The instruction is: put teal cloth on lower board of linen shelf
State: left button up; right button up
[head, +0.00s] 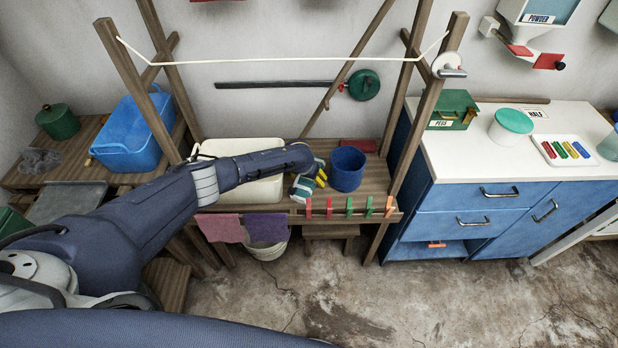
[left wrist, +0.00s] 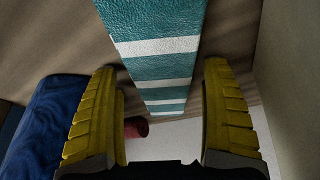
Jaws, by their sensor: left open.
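The teal cloth (head: 301,189) with white stripes lies on the wooden stand, between the cream basin and the blue bucket. In the left wrist view the teal cloth (left wrist: 160,25) runs from the top edge down between my fingers. My left gripper (head: 320,177) is at the cloth, its arm hiding part of the basin. In the left wrist view the yellow fingers of my left gripper (left wrist: 160,78) stand apart, one on each side of the cloth, with gaps visible. My right gripper is not in view. I cannot identify a linen shelf with certainty.
The blue bucket (head: 347,170) stands right beside the gripper, and the cream basin (head: 262,190) is to its left. A cord (head: 290,60) spans the posts above. A blue cabinet (head: 465,195) stands right.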

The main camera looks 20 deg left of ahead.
pick_arm(q)
jog(key=shift+v, duration=3.4)
jog(key=shift+o, duration=0.7)
jog(key=shift+s+r, duration=0.2)
jog(key=shift+r, duration=0.2)
jog(key=shift+w+d+r+m, duration=0.15)
jog(key=shift+d, duration=0.45)
jog(key=shift+w+d+r+m, duration=0.1)
jog(key=shift+d+r+m, duration=0.05)
jog(key=shift+d, duration=0.4)
jog(key=shift+s+a+f, duration=0.1)
jog(key=shift+a+f, duration=0.15)
jog(key=shift+a, duration=0.35)
jog(key=shift+s+a+f, duration=0.15)
jog(key=shift+a+f, duration=0.15)
jog(key=shift+a, duration=0.3)
jog(key=shift+x, duration=3.7)
jog(key=shift+w+r, duration=0.1)
jog(key=shift+w, duration=0.1)
